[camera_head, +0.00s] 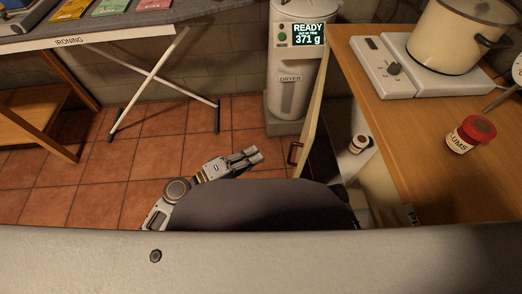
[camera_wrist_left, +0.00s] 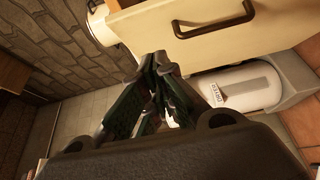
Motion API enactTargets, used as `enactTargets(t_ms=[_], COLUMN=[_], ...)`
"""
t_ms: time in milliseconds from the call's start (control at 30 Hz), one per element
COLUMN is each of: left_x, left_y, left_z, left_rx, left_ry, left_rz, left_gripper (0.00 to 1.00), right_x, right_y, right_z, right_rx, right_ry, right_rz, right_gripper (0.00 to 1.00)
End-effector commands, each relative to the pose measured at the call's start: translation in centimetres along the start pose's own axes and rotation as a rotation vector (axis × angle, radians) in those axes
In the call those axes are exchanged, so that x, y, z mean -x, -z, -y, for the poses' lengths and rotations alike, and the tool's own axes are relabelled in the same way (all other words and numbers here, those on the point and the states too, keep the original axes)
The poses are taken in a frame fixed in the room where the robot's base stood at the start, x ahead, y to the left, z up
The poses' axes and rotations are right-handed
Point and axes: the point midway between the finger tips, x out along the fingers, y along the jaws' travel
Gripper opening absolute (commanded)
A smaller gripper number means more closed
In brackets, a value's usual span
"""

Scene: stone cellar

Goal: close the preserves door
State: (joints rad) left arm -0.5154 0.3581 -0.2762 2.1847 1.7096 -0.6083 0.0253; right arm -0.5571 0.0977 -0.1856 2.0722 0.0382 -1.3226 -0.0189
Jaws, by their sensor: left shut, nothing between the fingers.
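The preserves door (camera_head: 314,105) is a cream panel seen nearly edge-on in the head view. It stands open, swung out from the wooden-topped cabinet (camera_head: 440,125). Its dark bar handle (camera_head: 295,153) faces left, towards my left gripper (camera_head: 252,157), which is shut and empty over the tiled floor, a little left of the handle and apart from it. In the left wrist view the door (camera_wrist_left: 190,48) and handle (camera_wrist_left: 215,20) lie beyond my closed fingertips (camera_wrist_left: 162,62); whether they touch the panel cannot be told. My right gripper is not visible.
A dryer (camera_head: 290,95) with a lit "READY 371 g" display (camera_head: 308,35) stands behind the door. On the cabinet top are a hot plate (camera_head: 385,65), a large pot (camera_head: 455,40) and a red-lidded jar (camera_head: 470,135). An ironing board (camera_head: 120,30) stands at left. Tiled floor between is clear.

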Motion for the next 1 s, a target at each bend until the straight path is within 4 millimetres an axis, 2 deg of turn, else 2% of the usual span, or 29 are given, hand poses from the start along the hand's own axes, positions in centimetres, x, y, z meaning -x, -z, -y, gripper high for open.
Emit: enactTargets(t_ms=[300,500,967,1000], left_x=[3.1,4.4,4.9,4.9], left_y=[-0.1,0.0,0.0,0.0], left_z=[0.0,0.0,0.0,0.0], left_rx=[0.002,0.001,0.0,0.0], left_ry=[0.001,0.0,-0.001,-0.001], left_rz=[0.0,0.0,0.001,0.001], left_gripper=[0.0,0.0,0.0,0.0], right_x=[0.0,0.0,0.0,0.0], right_y=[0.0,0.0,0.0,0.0], right_z=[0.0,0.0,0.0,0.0], right_rx=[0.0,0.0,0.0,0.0], right_ry=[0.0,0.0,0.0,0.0], right_rz=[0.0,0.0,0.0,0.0], right_gripper=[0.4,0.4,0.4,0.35])
